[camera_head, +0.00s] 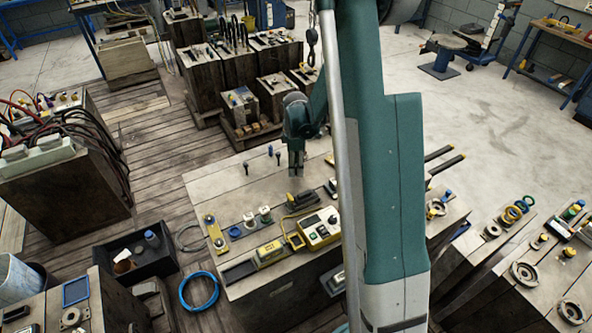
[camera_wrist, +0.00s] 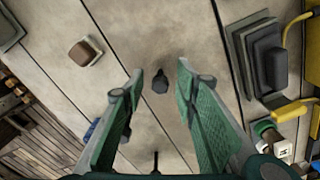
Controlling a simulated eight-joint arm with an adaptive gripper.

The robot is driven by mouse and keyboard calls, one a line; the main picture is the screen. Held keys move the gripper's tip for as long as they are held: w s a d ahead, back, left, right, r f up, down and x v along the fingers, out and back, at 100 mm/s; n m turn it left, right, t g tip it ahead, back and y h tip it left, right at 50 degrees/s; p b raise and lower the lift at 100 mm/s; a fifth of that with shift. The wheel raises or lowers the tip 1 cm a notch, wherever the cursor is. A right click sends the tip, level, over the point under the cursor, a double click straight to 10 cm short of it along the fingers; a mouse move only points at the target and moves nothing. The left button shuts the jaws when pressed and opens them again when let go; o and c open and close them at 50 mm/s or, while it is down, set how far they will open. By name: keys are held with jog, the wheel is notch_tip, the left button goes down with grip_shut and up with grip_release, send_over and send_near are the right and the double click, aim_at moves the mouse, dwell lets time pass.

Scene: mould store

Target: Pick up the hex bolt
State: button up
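My gripper (camera_wrist: 159,72) is open and empty, pointing down over the worktable (camera_head: 215,185). In the wrist view a small dark bolt-like piece (camera_wrist: 160,82) shows in the gap between the fingertips, with clear space on both sides. It appears to stand upright, seen from above; no finger touches it. A second thin dark piece (camera_wrist: 155,160) shows lower, between the fingers. In the head view my gripper (camera_head: 296,172) hangs above the tabletop. Small upright bolt-like pieces stand to its left, one dark (camera_head: 246,168) and others (camera_head: 271,150) farther back. I cannot tell which is the hex bolt.
A brown-topped block (camera_wrist: 85,51) lies left in the wrist view, and a dark stepped block (camera_wrist: 268,60) lies right. A yellow control box (camera_head: 320,228) stands near the table front. My arm hides part of the table's right side.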

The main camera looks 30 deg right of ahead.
jog(key=shift+f, duration=0.25)
jog(key=shift+c, duration=0.4)
grip_shut()
